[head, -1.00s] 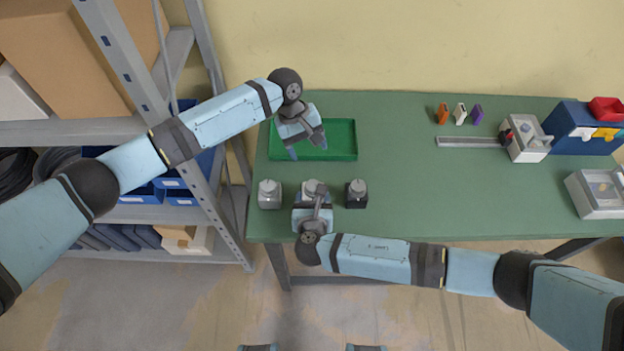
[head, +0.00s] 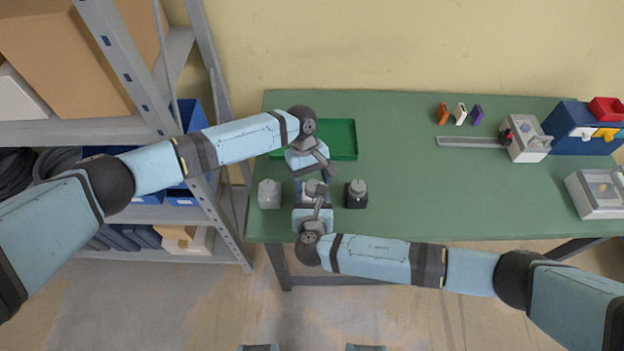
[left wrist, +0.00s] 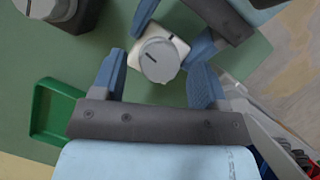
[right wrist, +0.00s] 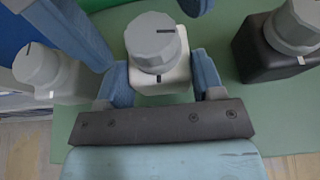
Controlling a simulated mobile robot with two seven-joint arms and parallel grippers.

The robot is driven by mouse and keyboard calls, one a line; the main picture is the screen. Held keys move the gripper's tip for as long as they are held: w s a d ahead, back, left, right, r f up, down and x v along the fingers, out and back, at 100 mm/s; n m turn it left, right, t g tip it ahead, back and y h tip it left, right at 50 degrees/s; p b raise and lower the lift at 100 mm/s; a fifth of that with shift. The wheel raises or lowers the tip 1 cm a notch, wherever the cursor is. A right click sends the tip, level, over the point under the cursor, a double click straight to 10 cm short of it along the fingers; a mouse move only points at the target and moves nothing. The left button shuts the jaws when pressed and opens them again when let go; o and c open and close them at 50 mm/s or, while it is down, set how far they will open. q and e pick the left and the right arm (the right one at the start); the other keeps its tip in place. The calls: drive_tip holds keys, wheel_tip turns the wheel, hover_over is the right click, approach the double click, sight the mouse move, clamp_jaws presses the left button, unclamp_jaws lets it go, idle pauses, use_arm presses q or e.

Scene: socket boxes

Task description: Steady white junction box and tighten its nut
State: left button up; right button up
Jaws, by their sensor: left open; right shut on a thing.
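The white junction box (right wrist: 172,77) stands upright on the green table between a grey box and a black box. Its grey nut (right wrist: 153,42) sits on top, with a dark line mark; it also shows in the left wrist view (left wrist: 159,59). My right gripper (head: 313,200) is shut on the white box from the front, one finger on each side. My left gripper (left wrist: 160,66) is open above the box from behind, its fingers on either side of the nut with gaps showing. In the head view the grippers hide most of the box.
A light grey box (head: 269,195) stands close on the left and a black box (head: 356,195) close on the right, each with a grey nut. A green tray (head: 345,140) lies behind. The table's right middle is clear.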

use_arm(q)
drive_tip(key=shift+s+f, duration=0.1)
drive_tip(key=shift+f, duration=0.2)
drive_tip(key=c, duration=0.9)
drive_tip(key=shift+c, duration=0.2)
drive_tip(key=m, duration=0.2)
drive_tip(key=m+y, duration=0.2)
drive_tip(key=m, duration=0.1)
drive_tip(key=shift+d+m, duration=0.25)
drive_tip(key=shift+m, duration=0.05)
drive_tip(key=m+y, duration=0.1)
drive_tip(key=m, duration=0.2)
drive_tip(key=m+y, duration=0.1)
drive_tip(key=m, duration=0.1)
drive_tip(key=shift+d+m+t, duration=0.1)
drive_tip(key=shift+m+t, duration=0.2)
drive_tip(key=shift+m, duration=0.1)
